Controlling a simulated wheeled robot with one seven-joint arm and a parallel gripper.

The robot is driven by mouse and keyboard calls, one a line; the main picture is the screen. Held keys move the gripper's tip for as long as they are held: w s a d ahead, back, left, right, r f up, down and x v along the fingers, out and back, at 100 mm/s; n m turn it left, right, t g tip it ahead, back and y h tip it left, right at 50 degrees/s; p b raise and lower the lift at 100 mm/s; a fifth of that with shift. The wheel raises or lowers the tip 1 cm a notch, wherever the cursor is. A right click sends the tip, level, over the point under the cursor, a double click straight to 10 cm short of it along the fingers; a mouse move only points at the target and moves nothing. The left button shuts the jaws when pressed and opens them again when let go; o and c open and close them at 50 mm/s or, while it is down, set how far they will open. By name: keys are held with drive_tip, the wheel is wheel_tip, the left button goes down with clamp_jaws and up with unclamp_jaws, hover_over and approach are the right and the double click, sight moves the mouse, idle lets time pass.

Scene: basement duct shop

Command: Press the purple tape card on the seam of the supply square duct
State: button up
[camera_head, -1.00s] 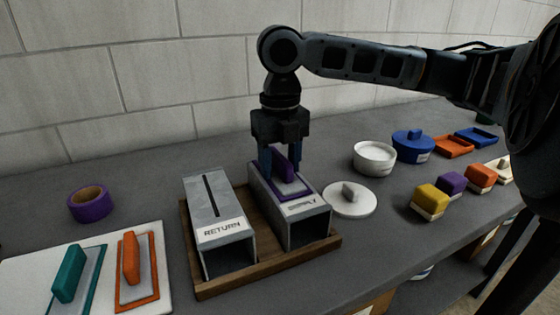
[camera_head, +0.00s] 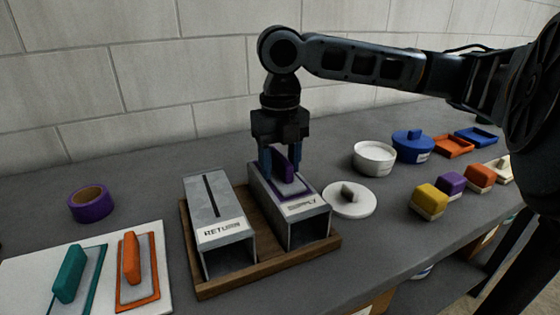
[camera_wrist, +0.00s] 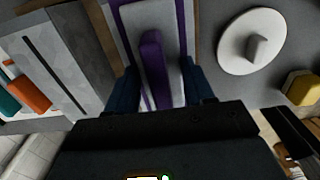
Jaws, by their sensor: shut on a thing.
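The supply square duct (camera_head: 310,228) is a grey box duct on the right side of a wooden cradle (camera_head: 262,272). The purple tape card (camera_head: 296,190) lies flat on its top, over where a seam would run, so the seam is hidden. My gripper (camera_head: 280,165) is above the duct's far part, pointing down, shut on the card's purple upright handle. In the wrist view the purple handle (camera_wrist: 152,60) stands between my blue fingers, with the purple-edged card (camera_wrist: 128,30) beneath. I cannot tell whether the card fully touches the duct.
The return duct (camera_head: 205,205), with an open dark slot on top, stands left in the cradle. Teal (camera_head: 70,275) and orange (camera_head: 132,258) cards lie on a white board. A purple tape roll (camera_head: 90,204) is behind them. A white lid (camera_head: 350,200), bowls, blocks and trays are at right.

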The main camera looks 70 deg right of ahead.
sight(280, 155)
drive_tip(key=shift+r+p, duration=3.2)
drive_tip(key=shift+r, duration=0.8)
